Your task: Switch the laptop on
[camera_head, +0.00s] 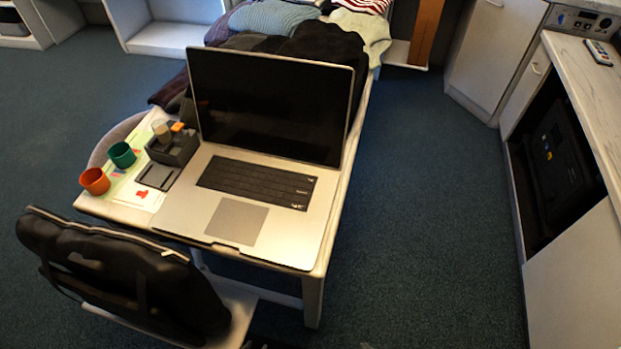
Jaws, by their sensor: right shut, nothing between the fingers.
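A large silver laptop (240,205) stands open on a small white table (317,262). Its screen (268,108) is raised and dark, with no lit picture on it. Its black keyboard (256,182) and grey touchpad (236,221) face the near side. A power button is too small to make out. I see neither of my grippers clearly in the head view.
An orange cup (95,181), a green cup (122,155) and a dark organiser (173,147) stand left of the laptop. A black bag (130,270) rests on a chair in front. Clothes (315,48) lie behind. Carpet is clear between the table and right-hand counter (585,95).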

